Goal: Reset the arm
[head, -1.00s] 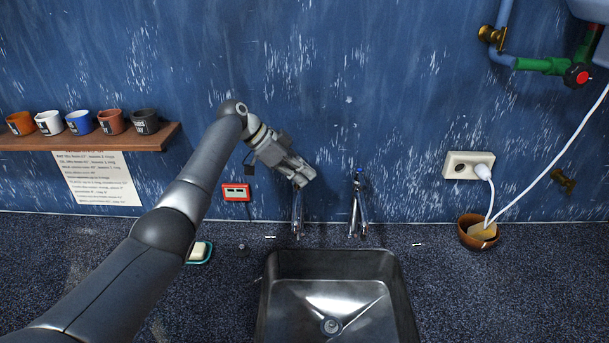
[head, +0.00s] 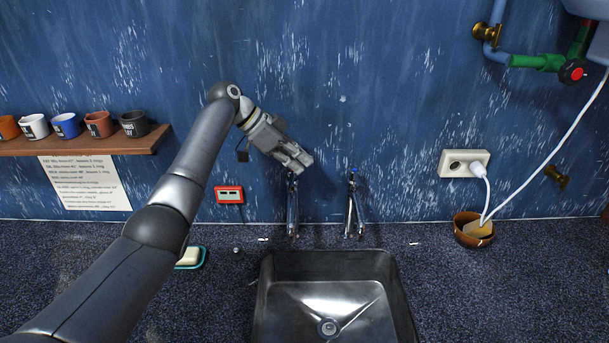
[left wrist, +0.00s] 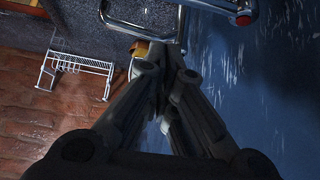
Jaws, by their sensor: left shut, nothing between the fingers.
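My left arm (head: 170,200) reaches in from the lower left. Its left gripper (head: 302,163) is shut and empty, just above the left chrome tap (head: 292,205), in front of the blue wall. I cannot tell whether it touches the tap. In the left wrist view the fingers (left wrist: 165,70) come together, with chrome piping close beyond them and a red-ended tap handle (left wrist: 243,19) at the top. My right gripper is not in view.
A second tap with a blue top (head: 354,205) stands to the right, behind the steel sink (head: 385,270). A shelf (head: 90,145) with several mugs is at the left. A soap dish (head: 203,257), a bowl (head: 470,235) and a socket (head: 455,163) are around. A white rack (left wrist: 78,68) shows in the wrist view.

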